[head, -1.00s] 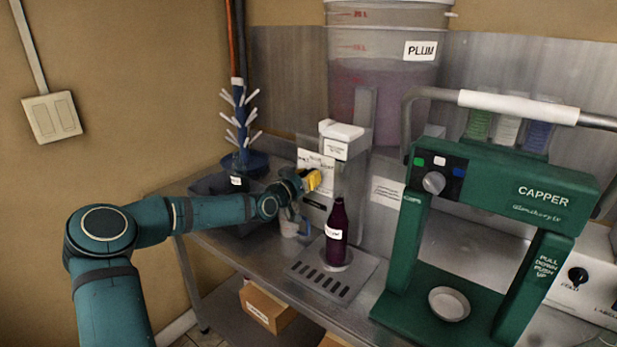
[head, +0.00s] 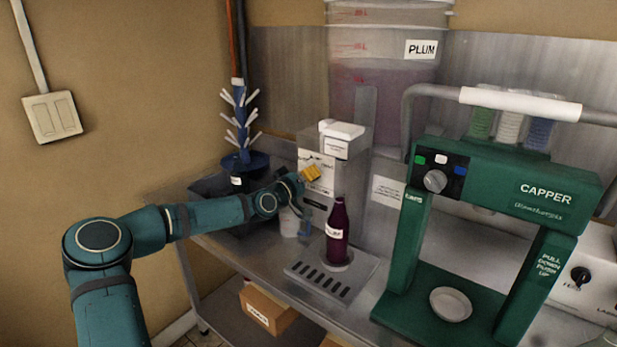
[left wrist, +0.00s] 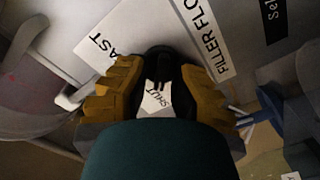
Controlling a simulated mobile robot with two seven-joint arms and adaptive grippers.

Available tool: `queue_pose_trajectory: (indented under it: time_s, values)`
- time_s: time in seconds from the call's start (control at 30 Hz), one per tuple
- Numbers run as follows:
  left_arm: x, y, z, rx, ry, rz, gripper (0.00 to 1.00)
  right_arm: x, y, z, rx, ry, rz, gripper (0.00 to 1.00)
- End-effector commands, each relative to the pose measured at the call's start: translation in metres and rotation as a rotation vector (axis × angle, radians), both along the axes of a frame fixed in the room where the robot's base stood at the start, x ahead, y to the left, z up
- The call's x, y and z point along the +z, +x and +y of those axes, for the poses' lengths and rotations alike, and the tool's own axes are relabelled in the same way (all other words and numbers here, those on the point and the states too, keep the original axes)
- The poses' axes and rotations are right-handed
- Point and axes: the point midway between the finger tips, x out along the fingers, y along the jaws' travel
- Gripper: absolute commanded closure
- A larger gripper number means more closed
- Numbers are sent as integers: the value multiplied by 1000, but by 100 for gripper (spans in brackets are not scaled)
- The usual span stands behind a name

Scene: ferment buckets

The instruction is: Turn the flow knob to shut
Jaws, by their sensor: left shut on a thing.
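The flow knob (left wrist: 158,62) is a small black piece on the filler's pale front panel in the left wrist view. Its panel carries a "FILLER FLOW" label, a "SHUT" label (left wrist: 155,101) and a label ending in "AST". My left gripper (left wrist: 157,88) has its yellow fingers on either side of the knob and is shut on it. In the head view my left gripper (head: 311,174) is at the filler (head: 345,160), and the knob is hidden there. The knob's exact pointing direction is hard to tell. My right gripper is not in view.
A dark labelled bottle (head: 337,243) stands upright on the slotted drip tray (head: 318,284), right of my left gripper. The green capper (head: 400,270) stands farther right. A blue bottle tree (head: 243,140) is behind my left arm. A plum bucket (head: 385,85) stands behind the filler.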

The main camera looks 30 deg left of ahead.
Motion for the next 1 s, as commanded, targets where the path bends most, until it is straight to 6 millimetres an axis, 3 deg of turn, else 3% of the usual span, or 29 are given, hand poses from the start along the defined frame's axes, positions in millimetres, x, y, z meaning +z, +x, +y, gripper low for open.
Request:
queue_pose_trajectory:
  time_s: [0.03,0.4,0.43,0.53,0.87,1.0]
  values:
    - [7,1,1,5,-4,-15,100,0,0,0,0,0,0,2]
    - [8,1,1,6,-8,-15,100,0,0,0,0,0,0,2]
    - [8,1,1,6,-8,-15,67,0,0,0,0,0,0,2]
    - [7,1,1,5,-8,-13,34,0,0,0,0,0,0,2]
    - [2,-1,1,2,-7,-4,34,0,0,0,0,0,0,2]
    - [2,-11,3,4,-7,-3,34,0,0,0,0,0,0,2]
